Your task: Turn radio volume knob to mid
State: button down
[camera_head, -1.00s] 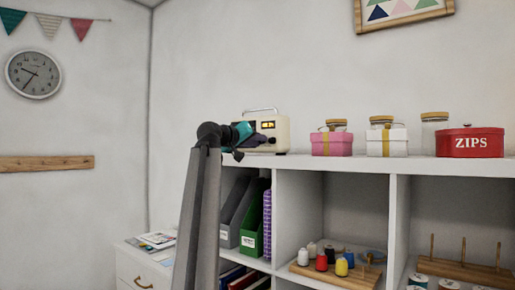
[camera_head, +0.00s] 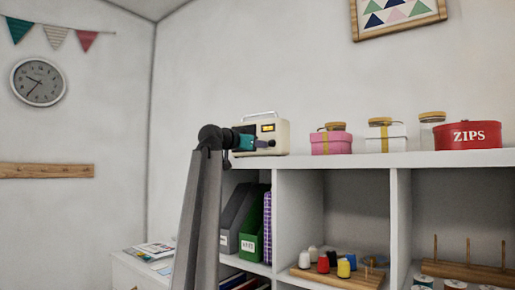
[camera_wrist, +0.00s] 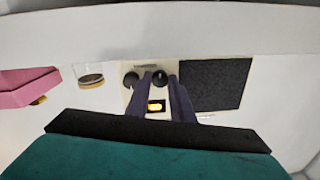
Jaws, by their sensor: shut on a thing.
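The cream radio (camera_head: 281,135) with a carry handle stands on top of the white shelf unit, its small orange display lit. In the wrist view, which is upside down, its front shows a dark speaker grille (camera_wrist: 216,84) and two dark knobs. My gripper (camera_head: 262,144) is at the radio's front. In the wrist view its two dark fingers (camera_wrist: 160,82) straddle the knob nearer the grille (camera_wrist: 160,76) and are shut on it. The other knob (camera_wrist: 131,79) is free beside a finger. The knob's pointer mark is too small to read.
On the shelf top (camera_head: 420,159), right of the radio, stand a pink box (camera_head: 331,144), a white box (camera_head: 386,142), glass jars and a red ZIPS tin (camera_head: 467,135). Compartments below hold files and thread spools. The wall is close behind the radio.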

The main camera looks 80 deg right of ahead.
jog(key=shift+s+f, duration=0.1)
jog(key=shift+f, duration=0.05)
jog(key=c, duration=1.8)
grip_release()
jog(key=shift+a, duration=0.1)
jog(key=p+v, duration=0.2)
jog(key=v, duration=1.1)
jog(key=shift+w+a, duration=0.2)
jog(key=shift+a, duration=0.1)
